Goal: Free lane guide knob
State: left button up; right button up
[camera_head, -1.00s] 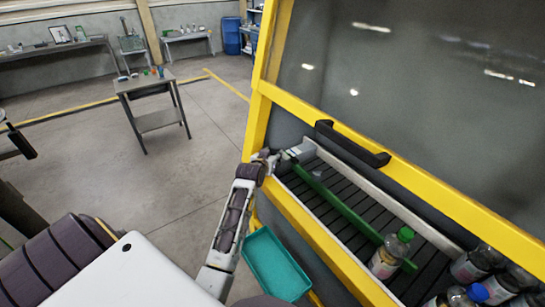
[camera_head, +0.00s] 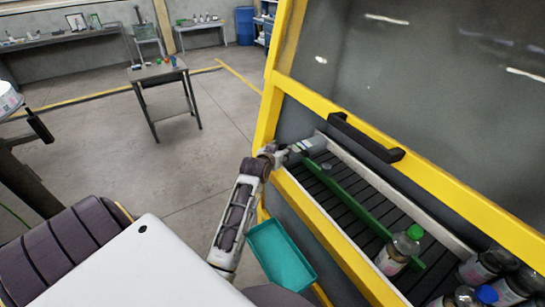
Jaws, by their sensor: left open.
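The green lane guide (camera_head: 365,207) is a long bar lying over the dark slatted conveyor inside the yellow-framed machine. A small dark knob (camera_head: 326,168) sits near its far end. My left gripper (camera_head: 298,154) reaches over the yellow frame at that far end, close to the knob. It is open, and its fingers are small and partly hidden, so I cannot tell if they touch anything. A clear bottle with a green cap (camera_head: 399,249) stands against the near end of the guide. My right gripper is not in view.
A yellow frame rail (camera_head: 330,250) borders the conveyor, and a raised panel with a black handle (camera_head: 365,138) is above it. More bottles (camera_head: 487,265) stand at lower right. A teal tray (camera_head: 280,256) is outside the frame. A small table (camera_head: 160,75) stands on open floor.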

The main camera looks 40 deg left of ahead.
pick_arm(q)
jog(key=v, duration=0.8)
jog(key=shift+s, duration=0.15)
jog(key=shift+d+f, duration=0.1)
dwell(0.7)
